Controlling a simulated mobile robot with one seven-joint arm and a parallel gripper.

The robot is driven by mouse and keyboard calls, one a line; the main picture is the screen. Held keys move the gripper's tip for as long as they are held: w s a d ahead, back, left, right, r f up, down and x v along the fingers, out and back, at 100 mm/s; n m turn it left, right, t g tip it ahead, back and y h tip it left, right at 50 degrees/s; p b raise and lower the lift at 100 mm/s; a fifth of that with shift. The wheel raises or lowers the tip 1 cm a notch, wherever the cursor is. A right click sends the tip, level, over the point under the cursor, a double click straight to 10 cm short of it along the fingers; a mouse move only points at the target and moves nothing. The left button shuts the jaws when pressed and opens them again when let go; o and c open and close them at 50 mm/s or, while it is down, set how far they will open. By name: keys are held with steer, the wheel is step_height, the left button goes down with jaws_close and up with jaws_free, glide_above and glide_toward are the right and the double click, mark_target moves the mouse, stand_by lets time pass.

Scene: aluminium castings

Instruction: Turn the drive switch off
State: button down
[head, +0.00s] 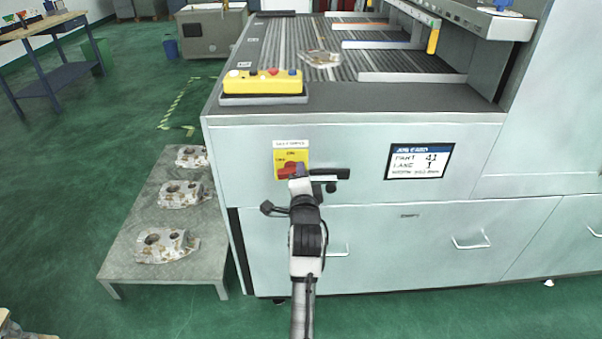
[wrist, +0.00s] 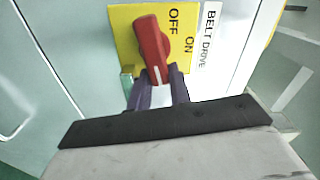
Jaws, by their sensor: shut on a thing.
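The drive switch is a red knob (head: 285,173) on a yellow plate (head: 291,155) on the machine's front panel. In the wrist view the knob (wrist: 150,48) stands out from the yellow plate (wrist: 124,25), which is marked OFF and ON. A white label beside it reads BELT DRIVE. A white line shows on the knob's near end, beside the fingers and away from both words. My gripper (head: 299,171) is at the knob from the right. Its purple fingers (wrist: 158,90) are shut on the knob's near end and partly hide it.
A yellow control box (head: 262,82) with coloured buttons sits on the machine's top edge. Drawers with handles lie below. A low table (head: 128,235) with castings stands to the left. Green floor is open beyond it.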

steer(key=shift+f+m, duration=0.25)
steer(key=shift+m, duration=0.85)
steer(key=c, duration=1.3)
jaws_free()
steer(key=shift+f, duration=0.1)
steer(key=shift+f, duration=0.15)
steer(key=shift+s, duration=0.15)
